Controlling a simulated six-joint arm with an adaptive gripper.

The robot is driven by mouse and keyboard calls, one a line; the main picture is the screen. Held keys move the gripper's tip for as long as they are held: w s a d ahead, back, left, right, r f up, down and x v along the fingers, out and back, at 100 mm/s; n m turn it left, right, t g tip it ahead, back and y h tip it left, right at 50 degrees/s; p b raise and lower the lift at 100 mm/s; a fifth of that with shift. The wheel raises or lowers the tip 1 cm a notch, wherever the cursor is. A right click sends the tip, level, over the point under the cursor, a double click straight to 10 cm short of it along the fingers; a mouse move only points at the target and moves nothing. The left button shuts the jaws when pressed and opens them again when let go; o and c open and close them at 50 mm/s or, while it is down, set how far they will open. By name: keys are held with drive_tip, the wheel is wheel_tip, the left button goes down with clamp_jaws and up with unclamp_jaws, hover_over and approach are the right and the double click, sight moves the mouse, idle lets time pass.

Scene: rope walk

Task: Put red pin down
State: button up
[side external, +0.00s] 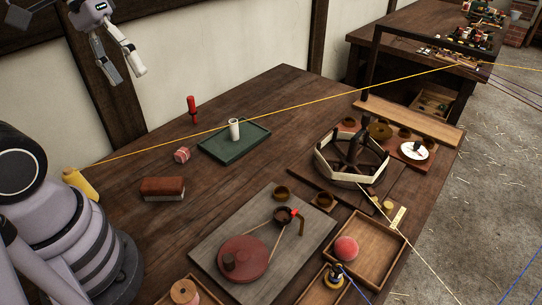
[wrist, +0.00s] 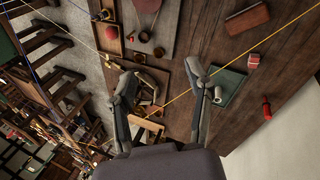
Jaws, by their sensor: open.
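The red pin (side external: 191,108) stands upright on the bare wooden table near the wall, left of and behind the green tray in the side view. It also shows at the right in the wrist view (wrist: 267,109). My gripper (side external: 127,77) is raised above the table's far side, to the left of the pin in the side view. Its two fingers are spread and empty in the wrist view (wrist: 160,73). Nothing touches the pin.
A green tray (side external: 215,151) holds a white cylinder (side external: 234,130). A red-and-white roll (side external: 182,155) and a brown block (side external: 162,188) lie nearby. A taut yellow line (side external: 300,99) crosses above the table. A wooden winder (side external: 350,157) stands right.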

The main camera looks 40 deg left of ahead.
drive_tip(key=s+a+r+m+t+y, duration=0.3)
drive_tip(key=s+m+t, duration=0.1)
drive_tip(key=shift+s+y, duration=0.35)
drive_tip(key=shift+y, duration=0.05)
